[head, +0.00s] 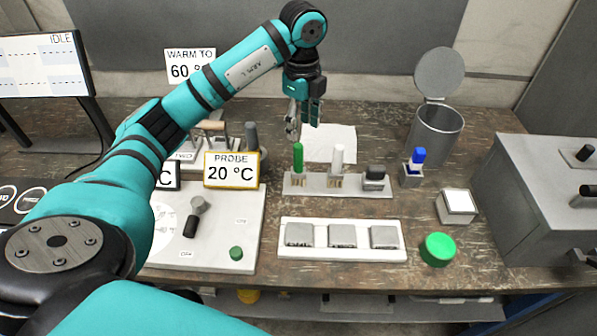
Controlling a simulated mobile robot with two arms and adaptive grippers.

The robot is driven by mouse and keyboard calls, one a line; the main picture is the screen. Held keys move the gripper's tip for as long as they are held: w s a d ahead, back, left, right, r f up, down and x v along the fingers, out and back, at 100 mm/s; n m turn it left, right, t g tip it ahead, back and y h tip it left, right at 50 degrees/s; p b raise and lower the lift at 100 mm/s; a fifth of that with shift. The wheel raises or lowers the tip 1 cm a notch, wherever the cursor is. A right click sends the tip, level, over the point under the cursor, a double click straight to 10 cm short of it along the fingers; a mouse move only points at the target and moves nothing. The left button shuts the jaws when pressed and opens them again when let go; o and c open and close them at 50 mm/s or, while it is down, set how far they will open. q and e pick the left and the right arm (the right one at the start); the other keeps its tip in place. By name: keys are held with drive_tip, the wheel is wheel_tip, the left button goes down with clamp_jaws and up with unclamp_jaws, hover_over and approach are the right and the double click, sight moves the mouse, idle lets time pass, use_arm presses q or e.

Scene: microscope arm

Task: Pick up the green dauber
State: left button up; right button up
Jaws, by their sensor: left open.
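The green dauber (298,158) stands upright in a grey rack (318,187) near the middle of the bench, at the rack's left end. A white dauber (338,159) stands to its right in the same rack. My left gripper (302,130) hangs fingers down from my teal arm, just above and slightly behind the green dauber's top. Its jaws are open and hold nothing. Whether a fingertip touches the dauber cannot be told. My right gripper is not in view.
A black-topped block (374,178) sits at the rack's right end. A blue-capped item (417,160), an open metal bin (436,135) and a green round button (437,250) are farther right. A white tray with several grey squares (360,252) lies in front.

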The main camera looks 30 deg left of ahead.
sight(299, 157)
use_arm(q)
wheel_tip(299, 157, down, 5)
drive_tip(key=shift+s+r+p, duration=0.1)
drive_tip(key=shift+p, duration=0.65)
drive_tip(key=f, duration=0.1)
drive_tip(key=f+p, duration=0.1)
drive_tip(key=f, duration=0.1)
drive_tip(key=f+p, duration=0.1)
drive_tip(key=f, duration=0.1)
drive_tip(key=shift+s+a, duration=0.15)
drive_tip(key=shift+s, duration=0.2)
drive_tip(key=shift+f, duration=0.3)
drive_tip(key=shift+c, duration=0.4)
clamp_jaws()
